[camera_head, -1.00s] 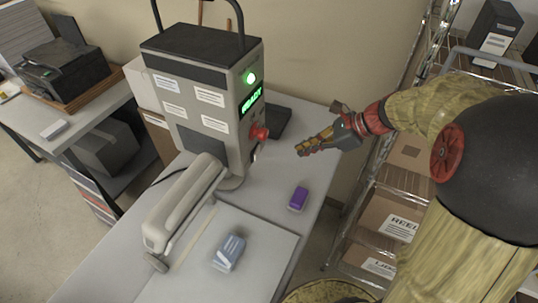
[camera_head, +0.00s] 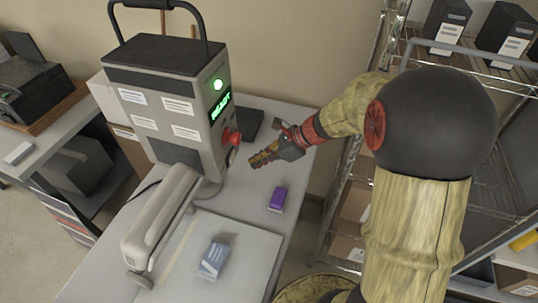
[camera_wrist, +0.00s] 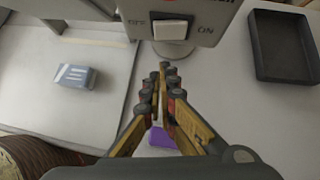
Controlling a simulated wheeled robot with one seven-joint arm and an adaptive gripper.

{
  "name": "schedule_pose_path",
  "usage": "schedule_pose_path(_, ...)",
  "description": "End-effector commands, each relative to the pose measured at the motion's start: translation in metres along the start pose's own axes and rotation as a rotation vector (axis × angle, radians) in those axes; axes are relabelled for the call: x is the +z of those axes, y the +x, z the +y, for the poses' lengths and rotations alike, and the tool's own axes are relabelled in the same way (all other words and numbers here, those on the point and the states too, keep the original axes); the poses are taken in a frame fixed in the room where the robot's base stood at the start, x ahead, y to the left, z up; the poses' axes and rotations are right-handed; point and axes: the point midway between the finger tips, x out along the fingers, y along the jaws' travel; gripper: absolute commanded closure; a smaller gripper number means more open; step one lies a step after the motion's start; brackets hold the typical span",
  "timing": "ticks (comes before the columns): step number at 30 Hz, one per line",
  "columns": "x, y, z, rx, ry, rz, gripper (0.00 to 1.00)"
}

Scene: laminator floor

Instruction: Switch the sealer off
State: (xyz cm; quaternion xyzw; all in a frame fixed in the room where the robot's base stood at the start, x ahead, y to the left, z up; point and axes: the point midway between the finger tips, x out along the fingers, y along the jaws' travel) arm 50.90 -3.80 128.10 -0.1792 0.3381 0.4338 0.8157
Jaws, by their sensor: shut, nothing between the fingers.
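The sealer (camera_head: 165,105) is a grey machine with a dark top, a lit green lamp (camera_head: 218,85), a green READY display (camera_head: 220,107) and a red knob (camera_head: 231,137). In the wrist view its lower face carries a white rocker switch (camera_wrist: 172,28), with OFF printed left and ON right. Which side is pressed I cannot tell. My gripper (camera_head: 254,162) is shut and empty, right of the sealer's face and below the red knob. In the wrist view its fingertips (camera_wrist: 164,68) point at the sealer just below the switch, with a visible gap.
A purple box (camera_head: 277,199) lies on the table below my gripper. A blue-white box (camera_head: 214,260) lies on the pale mat (camera_head: 255,243). The sealer's long arm (camera_head: 160,220) extends forward. A dark tray (camera_wrist: 282,45) lies right of the sealer. A wire shelf (camera_head: 345,165) stands at the right.

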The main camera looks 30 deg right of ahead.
Motion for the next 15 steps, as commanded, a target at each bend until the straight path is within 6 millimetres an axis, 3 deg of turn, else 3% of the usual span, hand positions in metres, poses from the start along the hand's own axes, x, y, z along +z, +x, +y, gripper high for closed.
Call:
schedule_pose_path(6, 0.019, 0.025, 0.001, 0.002, -0.003, 0.001, 1.0)
schedule_pose_path(15, 0.028, 0.035, 0.0, 0.0, -0.001, 0.001, 1.0)
